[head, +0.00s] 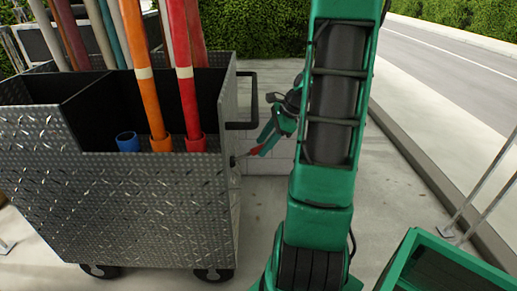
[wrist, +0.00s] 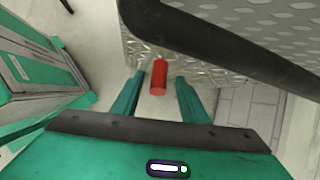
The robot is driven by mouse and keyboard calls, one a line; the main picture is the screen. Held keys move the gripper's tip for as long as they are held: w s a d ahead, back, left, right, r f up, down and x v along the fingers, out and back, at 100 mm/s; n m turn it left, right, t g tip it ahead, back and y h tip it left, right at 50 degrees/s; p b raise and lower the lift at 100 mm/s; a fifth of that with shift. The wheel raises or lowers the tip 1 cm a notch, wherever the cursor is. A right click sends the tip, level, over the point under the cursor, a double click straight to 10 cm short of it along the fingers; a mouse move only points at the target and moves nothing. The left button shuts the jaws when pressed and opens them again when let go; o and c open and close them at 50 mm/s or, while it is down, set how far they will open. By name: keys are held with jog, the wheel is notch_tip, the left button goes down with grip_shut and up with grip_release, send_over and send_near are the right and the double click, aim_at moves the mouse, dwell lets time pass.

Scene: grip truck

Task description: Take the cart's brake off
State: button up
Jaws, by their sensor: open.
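The cart (head: 120,205) is a box of grey diamond plate on black wheels, at the left in the head view. A short red brake grip (head: 256,150) sticks out from its right end, on a small lever pivot. My gripper (head: 265,139) is at that end, with its teal fingers close to the red grip. In the wrist view the red grip (wrist: 159,77) shows between the two open fingers, with a gap on each side. I cannot tell its exact depth between them. The fingers hold nothing.
The cart's black push handle (head: 243,125) juts out just above the brake; it crosses the top of the wrist view (wrist: 220,42). Several coloured pipes stand in the cart. A green open bin (head: 400,262) is at the lower right. A kerb and road lie right.

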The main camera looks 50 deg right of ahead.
jog(key=v, duration=0.7)
jog(key=shift+r, duration=0.2)
